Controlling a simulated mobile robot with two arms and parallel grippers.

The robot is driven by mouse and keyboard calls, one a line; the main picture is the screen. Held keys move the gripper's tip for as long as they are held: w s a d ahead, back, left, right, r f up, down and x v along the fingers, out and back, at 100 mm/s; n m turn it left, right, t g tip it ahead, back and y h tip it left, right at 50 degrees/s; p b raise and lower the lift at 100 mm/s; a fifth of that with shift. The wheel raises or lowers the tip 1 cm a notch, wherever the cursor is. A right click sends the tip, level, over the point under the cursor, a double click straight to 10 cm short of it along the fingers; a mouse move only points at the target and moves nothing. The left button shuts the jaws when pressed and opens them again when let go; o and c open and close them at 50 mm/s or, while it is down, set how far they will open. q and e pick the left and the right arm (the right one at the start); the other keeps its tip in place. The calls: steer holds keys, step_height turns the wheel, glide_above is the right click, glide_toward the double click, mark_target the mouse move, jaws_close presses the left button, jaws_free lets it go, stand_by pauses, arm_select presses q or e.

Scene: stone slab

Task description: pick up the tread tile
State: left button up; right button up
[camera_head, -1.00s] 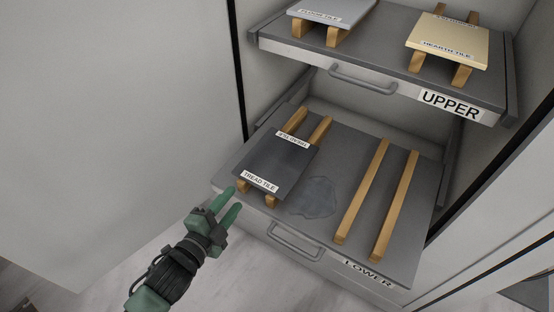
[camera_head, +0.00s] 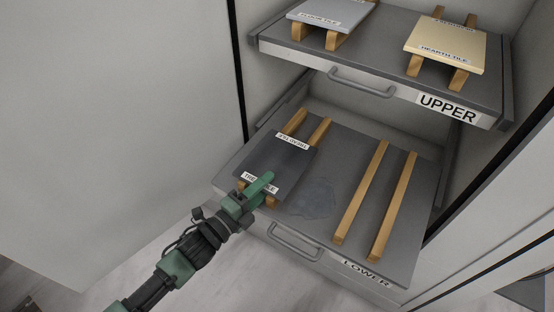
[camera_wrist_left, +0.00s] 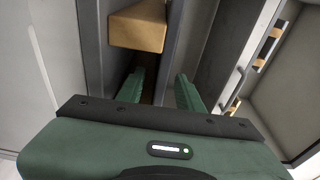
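The tread tile (camera_head: 280,157), a dark slab with white labels, lies across two wooden battens (camera_head: 319,131) on the left of the lower drawer (camera_head: 330,152). My left gripper (camera_head: 262,187) is at the tile's front edge, with one green finger showing over its front label. In the left wrist view the fingers (camera_wrist_left: 162,92) are apart. The tile's edge seems to lie between them, with its dark face (camera_wrist_left: 212,48) to the right and a batten end (camera_wrist_left: 138,28) to the left. I cannot tell whether either finger touches it. My right gripper is not in view.
The upper drawer (camera_head: 385,60) overhangs behind, carrying a grey floor tile (camera_head: 330,11) and a cream hearth tile (camera_head: 446,43). Two bare battens (camera_head: 362,190) lie on the lower drawer's right side. The lower drawer's handle (camera_head: 294,243) sticks out in front.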

arm_select(q)
jaws_close()
stand_by(1.4)
steer(key=shift+w+r, duration=0.1)
